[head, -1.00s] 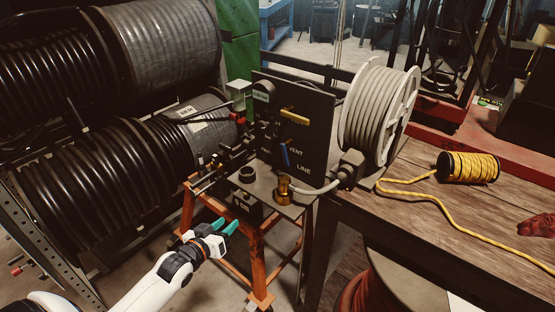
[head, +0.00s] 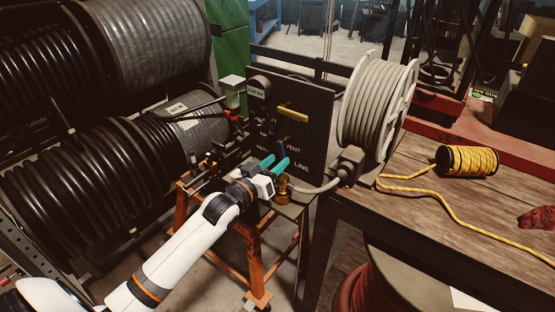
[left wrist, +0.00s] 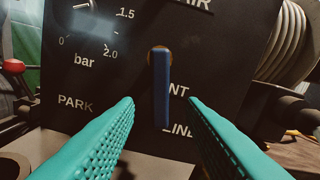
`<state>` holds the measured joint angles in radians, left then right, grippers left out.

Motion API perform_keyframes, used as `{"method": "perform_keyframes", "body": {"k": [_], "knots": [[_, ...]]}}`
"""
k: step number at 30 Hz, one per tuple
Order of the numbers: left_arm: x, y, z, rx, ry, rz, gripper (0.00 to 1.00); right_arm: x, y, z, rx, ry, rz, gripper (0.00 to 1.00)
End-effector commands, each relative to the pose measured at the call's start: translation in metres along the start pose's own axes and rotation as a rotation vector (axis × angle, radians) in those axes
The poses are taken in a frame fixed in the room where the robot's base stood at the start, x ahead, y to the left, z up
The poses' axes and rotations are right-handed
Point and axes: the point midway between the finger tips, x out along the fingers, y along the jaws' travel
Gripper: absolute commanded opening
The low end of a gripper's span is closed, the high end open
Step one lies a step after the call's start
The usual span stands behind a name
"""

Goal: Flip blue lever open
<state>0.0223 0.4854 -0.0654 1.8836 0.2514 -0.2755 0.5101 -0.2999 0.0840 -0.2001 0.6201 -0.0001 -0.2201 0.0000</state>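The blue lever (left wrist: 161,90) hangs straight down from its pivot on the black panel (left wrist: 75,125) in the left wrist view. In the head view the upper part of the blue lever (head: 282,143) shows just above my left gripper (head: 273,164). The left gripper's teal fingers are open, one on each side of the lever's lower end in the left wrist view (left wrist: 163,105). I see no contact between fingers and lever. My right gripper is in neither view.
A brass fitting (head: 282,190) stands on the stand below. A white hose reel (head: 375,105) is at the right. A red knob (left wrist: 13,66) is at the left. The wooden table (head: 400,200) holds a yellow rope spool (head: 467,160).

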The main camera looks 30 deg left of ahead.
Motion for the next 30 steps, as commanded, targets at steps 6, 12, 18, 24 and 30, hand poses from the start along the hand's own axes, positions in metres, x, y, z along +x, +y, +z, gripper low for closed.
{"method": "perform_keyframes", "body": {"k": [6, 12, 18, 24, 30], "knots": [[0.014, 0.0, 0.0, 0.001, 0.0, -0.001, 0.36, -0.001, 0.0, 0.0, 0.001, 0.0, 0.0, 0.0], [0.014, 0.0, 0.0, 0.001, 0.0, 0.0, 0.36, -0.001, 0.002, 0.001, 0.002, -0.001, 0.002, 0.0], [0.014, 0.0, 0.0, 0.001, 0.0, 0.0, 0.12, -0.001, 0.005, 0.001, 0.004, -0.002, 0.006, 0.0], [0.014, 0.001, 0.001, 0.018, 0.001, 0.0, 0.0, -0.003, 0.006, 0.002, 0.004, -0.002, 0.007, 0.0], [0.014, 0.009, 0.003, 0.252, 0.003, 0.001, 0.0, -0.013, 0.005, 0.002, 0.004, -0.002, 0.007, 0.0]]}}
